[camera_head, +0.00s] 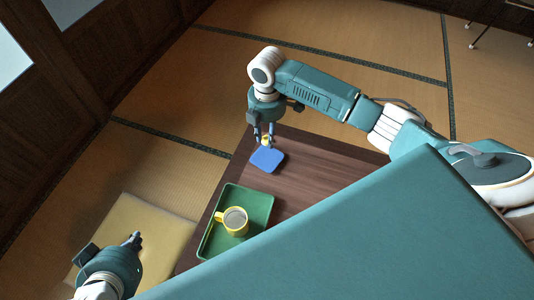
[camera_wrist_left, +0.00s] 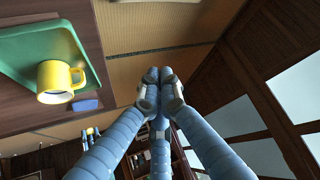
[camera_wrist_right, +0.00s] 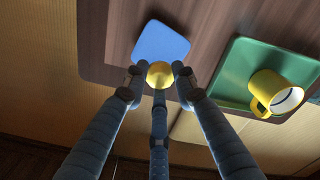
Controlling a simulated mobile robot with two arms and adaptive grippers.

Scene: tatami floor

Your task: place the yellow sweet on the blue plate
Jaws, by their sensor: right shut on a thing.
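The yellow sweet (camera_head: 266,141) is a small round piece held between the fingertips of my right gripper (camera_head: 264,137). In the right wrist view the sweet (camera_wrist_right: 160,74) overlaps the near edge of the square blue plate (camera_wrist_right: 160,43). In the head view the blue plate (camera_head: 267,161) lies on the table, with the sweet at its far edge. I cannot tell whether they touch. My left gripper (camera_head: 135,240) is away from the table at the lower left. Its fingertips (camera_wrist_left: 158,75) are together with nothing between them.
A green tray (camera_head: 256,205) on the dark wooden table (camera_head: 312,165) holds a yellow mug (camera_head: 234,221), nearer than the plate. A yellow cushion (camera_head: 150,232) lies on the tatami beside the table. The table right of the plate is clear.

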